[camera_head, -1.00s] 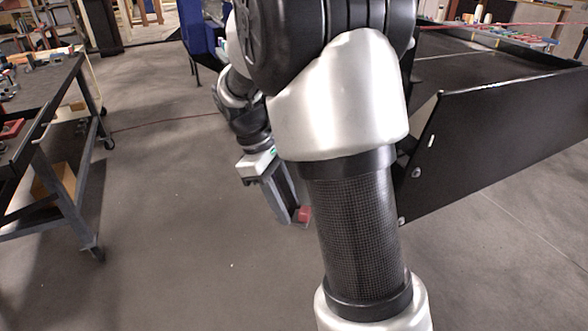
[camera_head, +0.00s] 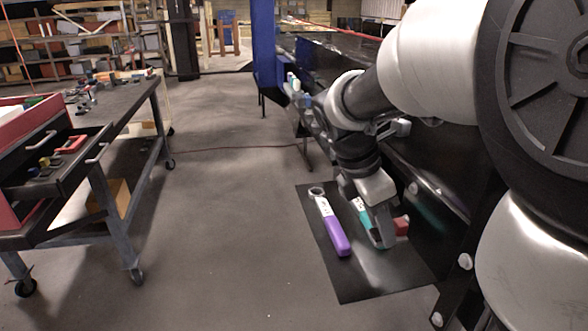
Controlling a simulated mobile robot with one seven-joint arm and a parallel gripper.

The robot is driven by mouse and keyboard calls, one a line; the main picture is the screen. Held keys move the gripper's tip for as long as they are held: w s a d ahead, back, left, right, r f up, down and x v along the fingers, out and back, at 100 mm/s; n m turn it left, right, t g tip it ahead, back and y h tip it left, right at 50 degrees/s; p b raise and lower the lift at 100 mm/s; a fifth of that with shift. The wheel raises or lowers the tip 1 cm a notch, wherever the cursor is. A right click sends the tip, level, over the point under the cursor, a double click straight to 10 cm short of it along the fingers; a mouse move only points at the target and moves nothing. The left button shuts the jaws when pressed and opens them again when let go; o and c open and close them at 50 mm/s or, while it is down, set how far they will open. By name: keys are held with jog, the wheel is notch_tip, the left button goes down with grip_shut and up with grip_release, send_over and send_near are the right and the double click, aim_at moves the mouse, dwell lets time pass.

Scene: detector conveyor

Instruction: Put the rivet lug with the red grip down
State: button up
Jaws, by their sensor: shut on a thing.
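The rivet lug with the red grip (camera_head: 401,227) is at the fingertips of my gripper (camera_head: 386,233); mostly its red end shows, and the rest is hidden by the fingers. My gripper is shut on it, over a black flat sheet (camera_head: 320,231) beside the conveyor. I cannot tell whether the lug touches the sheet. A tool with a purple grip (camera_head: 338,238) and a ring-shaped end lies on the sheet, left of my gripper. A teal-gripped tool (camera_head: 362,217) is close to my fingers and partly hidden by them.
The black conveyor side (camera_head: 430,190) rises close to the right of my gripper. A workbench (camera_head: 125,98) with an open drawer and small tools stands at the left. The floor (camera_head: 215,230) between them is clear, and bare sheet shows at its front.

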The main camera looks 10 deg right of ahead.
notch_tip(320, 180, down, 9)
jog(key=shift+s+r+b, duration=0.1)
jog(key=shift+s+b, duration=0.05)
jog(key=shift+b, duration=0.65)
jog(key=shift+f, duration=0.2)
jog(key=o, duration=1.2)
jog(key=shift+c, duration=0.2)
